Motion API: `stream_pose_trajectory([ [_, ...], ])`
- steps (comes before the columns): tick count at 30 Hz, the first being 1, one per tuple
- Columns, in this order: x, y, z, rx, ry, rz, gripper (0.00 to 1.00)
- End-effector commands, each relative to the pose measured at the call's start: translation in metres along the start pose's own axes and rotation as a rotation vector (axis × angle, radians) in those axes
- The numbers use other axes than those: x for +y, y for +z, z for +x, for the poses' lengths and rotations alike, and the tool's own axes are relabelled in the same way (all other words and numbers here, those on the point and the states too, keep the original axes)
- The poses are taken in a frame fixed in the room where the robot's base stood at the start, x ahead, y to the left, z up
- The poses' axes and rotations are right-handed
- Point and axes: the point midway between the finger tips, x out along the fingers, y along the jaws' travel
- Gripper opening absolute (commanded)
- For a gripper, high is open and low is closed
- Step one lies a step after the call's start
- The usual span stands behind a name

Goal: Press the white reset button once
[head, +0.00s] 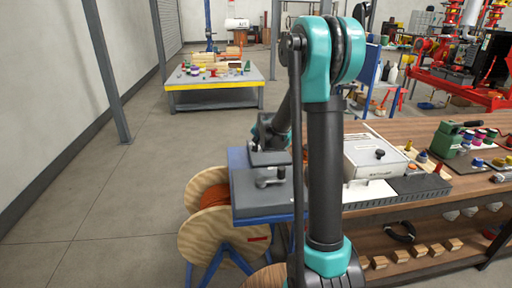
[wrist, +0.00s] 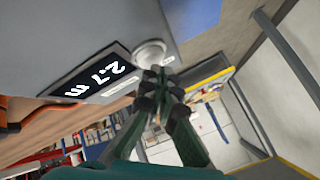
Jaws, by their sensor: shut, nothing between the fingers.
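The white reset button (wrist: 150,52) is a round, pale knob on a grey panel in the wrist view, beside a small label. A dark display (wrist: 92,82) reading "2.7 m" sits to its left on the same panel. My gripper (wrist: 158,76) is shut and empty, its fingertips overlapping the lower edge of the button in the picture. I cannot tell whether they touch it. In the head view my arm hides part of the workspace, and neither the button nor the fingertips can be made out.
A wooden workbench (head: 440,205) carries a white box (head: 375,158) with a black knob. A wooden cable reel (head: 205,232) with orange cable stands at the bench's left end. A yellow-edged table (head: 215,97) stands farther back. The floor at left is clear.

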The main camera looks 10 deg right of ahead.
Motion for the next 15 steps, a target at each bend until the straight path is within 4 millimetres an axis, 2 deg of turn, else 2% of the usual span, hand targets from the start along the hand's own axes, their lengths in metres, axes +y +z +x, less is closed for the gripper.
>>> stream_pose_trajectory([
  [15, 0.0023, 0.0022, 0.0033, 0.000, 0.000, 0.000, 0.00],
])
